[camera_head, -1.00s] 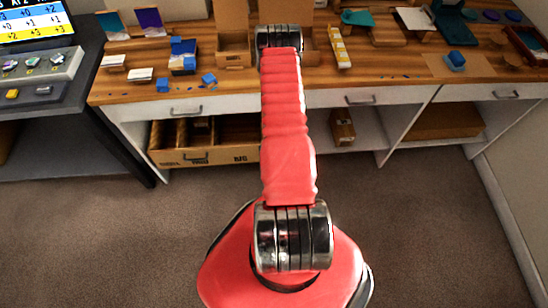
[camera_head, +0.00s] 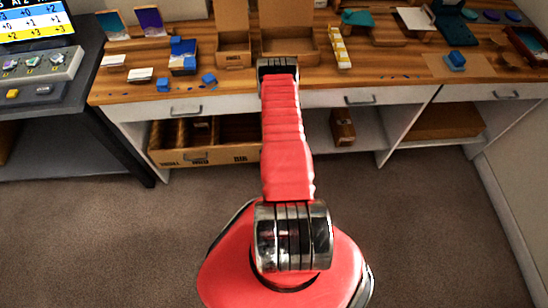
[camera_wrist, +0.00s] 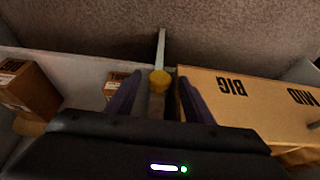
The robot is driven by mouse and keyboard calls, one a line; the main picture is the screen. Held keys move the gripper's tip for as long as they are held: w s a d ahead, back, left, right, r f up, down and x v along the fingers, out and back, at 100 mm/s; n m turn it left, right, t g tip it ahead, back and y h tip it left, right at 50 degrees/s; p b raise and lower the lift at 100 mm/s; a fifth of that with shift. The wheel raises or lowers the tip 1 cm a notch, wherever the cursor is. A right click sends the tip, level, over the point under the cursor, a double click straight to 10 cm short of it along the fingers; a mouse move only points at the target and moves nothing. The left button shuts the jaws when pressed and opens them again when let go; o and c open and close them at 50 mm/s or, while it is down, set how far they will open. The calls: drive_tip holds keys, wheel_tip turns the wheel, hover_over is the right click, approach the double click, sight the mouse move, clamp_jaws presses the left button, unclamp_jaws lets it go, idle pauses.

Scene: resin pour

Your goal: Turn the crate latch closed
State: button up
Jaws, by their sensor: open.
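The crate is a brown box (camera_head: 205,157) on the shelf under the workbench, with dark lettering on its front. In the wrist view the crate (camera_wrist: 250,100) is at the right, with BIG and MID readable. A round yellow knob (camera_wrist: 159,80) with a thin pale bar (camera_wrist: 162,47) running from it, apparently the latch, is beside the crate's end. My gripper (camera_wrist: 160,92) has two dark purple fingers, open on either side of the knob. I cannot tell whether they touch it. In the head view my red arm hides the gripper and the latch.
A small brown carton (camera_head: 342,127) stands on the shelf to the right; it also shows in the wrist view (camera_wrist: 28,90). The wooden workbench top (camera_head: 300,88) with its drawers is above the shelf. The carpet (camera_head: 430,220) in front is clear.

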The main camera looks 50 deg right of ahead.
drive_tip(key=shift+c, duration=0.4)
clamp_jaws()
drive_tip(key=shift+d, duration=0.2)
drive_tip(key=shift+a, duration=0.15)
